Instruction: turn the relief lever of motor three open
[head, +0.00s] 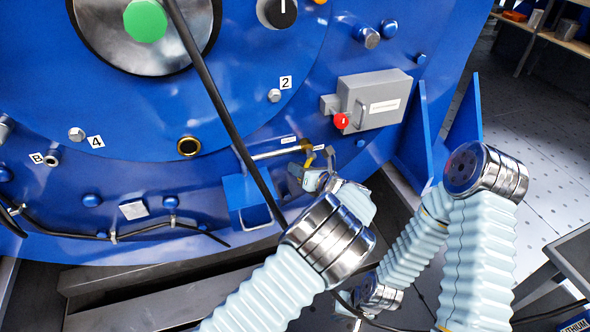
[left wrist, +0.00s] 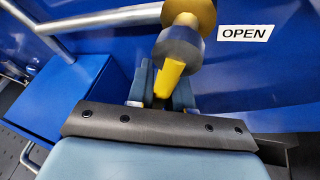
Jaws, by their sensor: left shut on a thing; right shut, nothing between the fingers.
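The relief lever has a yellow handle (left wrist: 169,80) and a dark grey round hub (left wrist: 179,48) on a brass-coloured fitting at a metal pipe. In the head view the yellow lever (head: 309,160) is small, low on the blue motor face. My left gripper (left wrist: 161,92) has its two fingers on either side of the yellow handle, shut on it. It also shows in the head view (head: 308,177), partly hidden by its own wrist. A white OPEN label (left wrist: 245,33) is right of the hub. My right arm shows at right in the head view, but its fingers do not.
A grey box with a red knob (head: 341,121) is mounted up and right of the lever. A blue bracket (head: 248,198) stands close on the left. A black cable (head: 225,115) crosses the face diagonally. Blue fins (head: 461,128) stand further right.

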